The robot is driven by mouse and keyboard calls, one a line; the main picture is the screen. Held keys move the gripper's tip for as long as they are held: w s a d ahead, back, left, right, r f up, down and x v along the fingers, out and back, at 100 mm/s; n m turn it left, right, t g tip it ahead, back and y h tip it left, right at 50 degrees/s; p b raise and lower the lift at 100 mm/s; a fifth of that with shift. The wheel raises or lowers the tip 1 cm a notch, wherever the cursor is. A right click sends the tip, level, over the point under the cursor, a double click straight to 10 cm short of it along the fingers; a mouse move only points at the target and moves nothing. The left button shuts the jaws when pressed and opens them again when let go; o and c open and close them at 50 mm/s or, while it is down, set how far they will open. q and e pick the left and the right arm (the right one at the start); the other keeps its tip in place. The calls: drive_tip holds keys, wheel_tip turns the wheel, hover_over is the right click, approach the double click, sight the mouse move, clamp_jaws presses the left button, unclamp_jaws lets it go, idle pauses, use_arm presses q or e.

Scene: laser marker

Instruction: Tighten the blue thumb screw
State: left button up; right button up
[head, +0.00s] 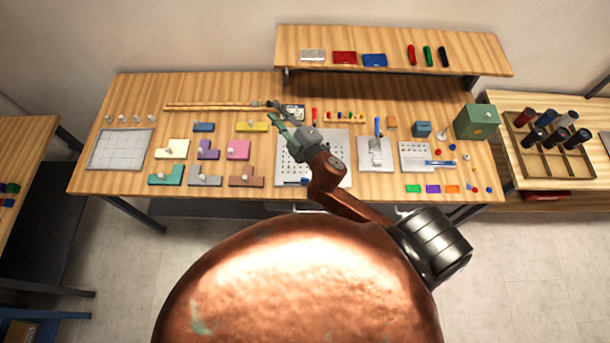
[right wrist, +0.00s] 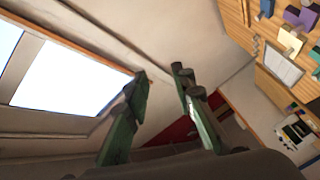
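I cannot make out a blue thumb screw for certain. A small blue piece (head: 304,181) shows at the front edge of the perforated plate (head: 335,145), partly beside my arm; it is too small to identify. A grey fixture (head: 377,155) to the right carries an upright blue handle (head: 377,126). A second holed plate (head: 412,152) has a blue part (head: 438,164) along its front. My right gripper (head: 268,112) is above the bench, left of these, its fingers spread and empty. In the right wrist view its fingertips (right wrist: 160,78) are apart with nothing between them. My left gripper is not visible.
Colored blocks (head: 238,149) with knobs lie left of the plate, beside a gridded white board (head: 120,149). A green box (head: 477,122) stands at the bench's right end. A raised shelf (head: 440,45) runs behind. Bare wood (head: 405,95) lies below the shelf.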

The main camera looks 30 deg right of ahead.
drive_tip(key=s+a+r+n+g+y, duration=0.1)
drive_tip(key=a+r+n+y, duration=0.2)
drive_tip(key=a+n+y, duration=0.4)
drive_tip(key=a+r+n+g+y, duration=0.1)
drive_tip(key=a+r+n+y, duration=0.25)
drive_tip(key=a+n, duration=0.35)
drive_tip(key=s+a+f+n+g+y, duration=0.1)
drive_tip(key=s+a+f+n+g, duration=0.2)
drive_tip(key=a+n+g, duration=0.15)
drive_tip(key=s+a+f+n+g+y, duration=0.2)
drive_tip(key=s+a+f+n+g, duration=0.15)
drive_tip(key=a+n, duration=0.25)
drive_tip(key=n+g+h+p, duration=0.1)
drive_tip(key=n+g+h, duration=0.75)
drive_tip(key=h, duration=0.65)
hover_over(305, 178)
drive_tip(key=shift+n+t, duration=0.55)
drive_tip(key=shift+n, duration=0.05)
wheel_tip(305, 178, down, 22)
drive_tip(key=shift+r, duration=0.15)
wheel_tip(305, 178, down, 7)
drive_tip(key=shift+r+p, duration=0.15)
drive_tip(key=shift+p, duration=0.9)
drive_tip(key=shift+f, duration=0.4)
drive_tip(key=shift+c, duration=0.3)
